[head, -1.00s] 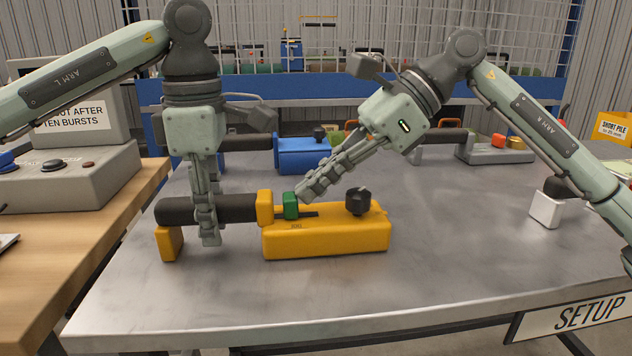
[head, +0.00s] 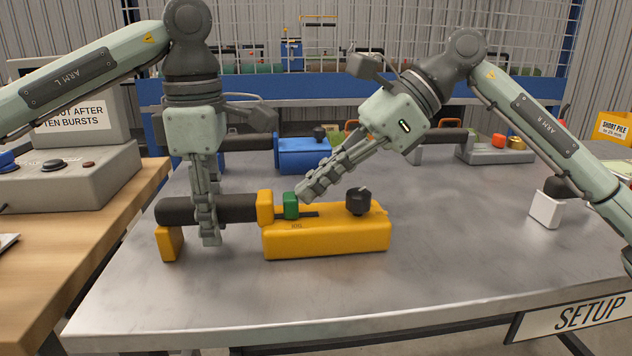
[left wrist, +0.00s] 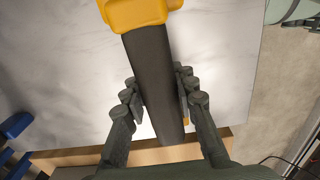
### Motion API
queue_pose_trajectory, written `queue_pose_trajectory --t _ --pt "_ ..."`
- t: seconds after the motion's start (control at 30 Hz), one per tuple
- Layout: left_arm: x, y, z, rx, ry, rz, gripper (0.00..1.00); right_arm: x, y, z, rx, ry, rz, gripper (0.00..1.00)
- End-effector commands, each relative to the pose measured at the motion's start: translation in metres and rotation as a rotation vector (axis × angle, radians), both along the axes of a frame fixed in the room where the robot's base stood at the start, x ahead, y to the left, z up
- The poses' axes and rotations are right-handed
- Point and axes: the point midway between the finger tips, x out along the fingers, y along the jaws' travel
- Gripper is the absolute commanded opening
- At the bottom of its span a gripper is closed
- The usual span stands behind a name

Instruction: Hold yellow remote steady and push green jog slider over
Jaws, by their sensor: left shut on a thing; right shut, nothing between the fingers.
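The yellow remote (head: 325,238) lies on the metal table, with a dark handle (head: 240,209) running left from its body. My left gripper (head: 209,222) is shut on the handle from above; in the left wrist view its fingers lie on either side of the handle (left wrist: 153,75). The green jog slider (head: 290,205) stands at the left end of a dark slot on the remote's top, by the yellow collar. My right gripper (head: 304,195) is shut and empty, its tips right beside the slider's right side. I cannot tell whether they touch. A black knob (head: 358,201) stands right of the slot.
A blue remote (head: 304,155) lies behind, and a grey one (head: 492,150) lies at the back right. A white block with a dark top (head: 546,208) stands at the right. The table's front (head: 300,305) is clear.

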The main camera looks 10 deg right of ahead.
Motion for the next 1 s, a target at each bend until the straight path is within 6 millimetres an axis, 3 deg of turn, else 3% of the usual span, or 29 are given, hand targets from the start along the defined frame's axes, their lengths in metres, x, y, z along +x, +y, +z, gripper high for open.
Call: queue_pose_trajectory --t 0.57,1.0 --pt "0.000 -0.001 0.000 -0.001 -0.001 0.000 0.00 0.000 -0.004 0.003 -0.002 0.002 0.001 0.00" --pt "0.000 0.000 -0.001 -0.001 0.000 0.000 0.00 0.000 -0.062 0.056 0.000 -0.001 -0.001 0.00"
